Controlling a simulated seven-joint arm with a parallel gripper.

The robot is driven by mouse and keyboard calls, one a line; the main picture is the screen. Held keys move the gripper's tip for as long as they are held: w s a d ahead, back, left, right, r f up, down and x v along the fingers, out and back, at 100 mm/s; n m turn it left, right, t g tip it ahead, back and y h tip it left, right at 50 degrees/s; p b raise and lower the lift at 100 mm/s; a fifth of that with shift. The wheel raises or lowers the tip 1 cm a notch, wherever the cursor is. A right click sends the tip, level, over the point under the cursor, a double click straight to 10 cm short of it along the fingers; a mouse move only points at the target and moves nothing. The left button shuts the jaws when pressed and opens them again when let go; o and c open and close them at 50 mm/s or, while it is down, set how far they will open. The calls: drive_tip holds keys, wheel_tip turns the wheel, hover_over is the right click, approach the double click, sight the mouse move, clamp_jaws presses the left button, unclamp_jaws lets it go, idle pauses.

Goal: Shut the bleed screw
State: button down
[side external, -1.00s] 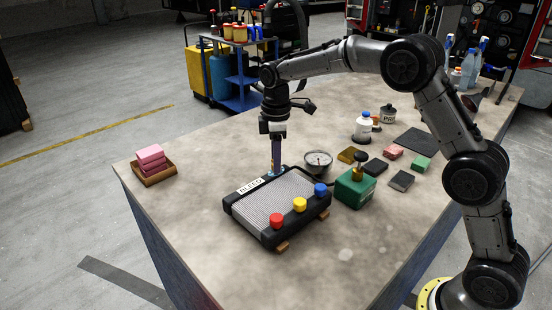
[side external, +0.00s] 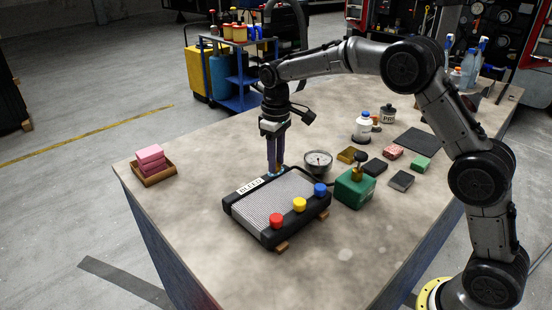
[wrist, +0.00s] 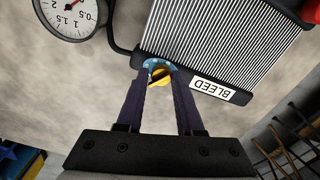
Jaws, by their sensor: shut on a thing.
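The radiator (side external: 268,207) lies on the bench, with a white BLEED label (side external: 251,185) on its far edge. The label also shows in the wrist view (wrist: 213,90). The bleed screw (wrist: 160,77) is yellow with a blue surround and sits at the radiator's edge beside the label. My gripper (side external: 275,172) points straight down at that edge. In the wrist view my gripper's fingers (wrist: 160,88) are closed on the bleed screw, one on each side. The fingers hide part of the screw.
A round pressure gauge (side external: 318,161) and a green pump box (side external: 355,188) stand right of the radiator. Red (side external: 277,221), yellow (side external: 300,204) and blue (side external: 320,190) caps sit on its near side. Several small blocks lie further right.

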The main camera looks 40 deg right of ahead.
drive_tip(key=m, duration=0.5)
drive_tip(key=shift+s+a+m, duration=0.15)
drive_tip(key=shift+a+m, duration=0.05)
drive_tip(key=shift+m, duration=2.2)
drive_tip(key=c, duration=0.7)
unclamp_jaws()
drive_tip(key=shift+o, duration=0.5)
drive_tip(key=shift+d, duration=0.1)
wheel_tip(320, 180, up, 14)
